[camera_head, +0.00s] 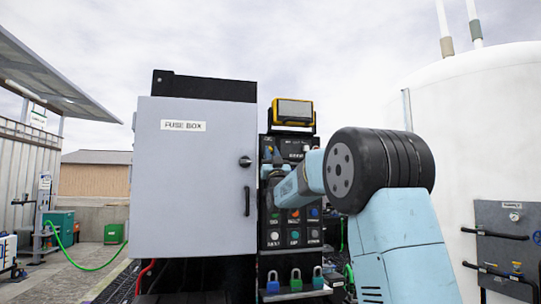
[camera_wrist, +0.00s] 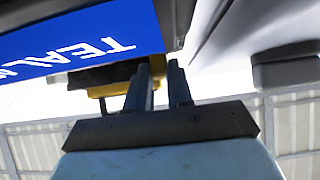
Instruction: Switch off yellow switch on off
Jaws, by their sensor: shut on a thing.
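A yellow part, which appears to be the yellow switch (camera_wrist: 158,64), shows between my fingertips in the wrist view. Its body extends left, partly under a blue sign. My gripper (camera_wrist: 161,73) is shut on it, with a narrow gap between the two fingers. In the head view my gripper (camera_head: 268,162) is at the upper left of the black control panel (camera_head: 264,225), just right of the fuse box. My arm covers much of the panel there. The switch's on or off position cannot be read.
The grey fuse box (camera_head: 190,200) has its door closed, with a handle on the right. Small buttons (camera_head: 293,217) fill the panel's lower part, with several padlocks (camera_head: 296,280) below. A yellow-framed lamp (camera_head: 293,110) sits on top. A white tank (camera_head: 480,120) stands at right.

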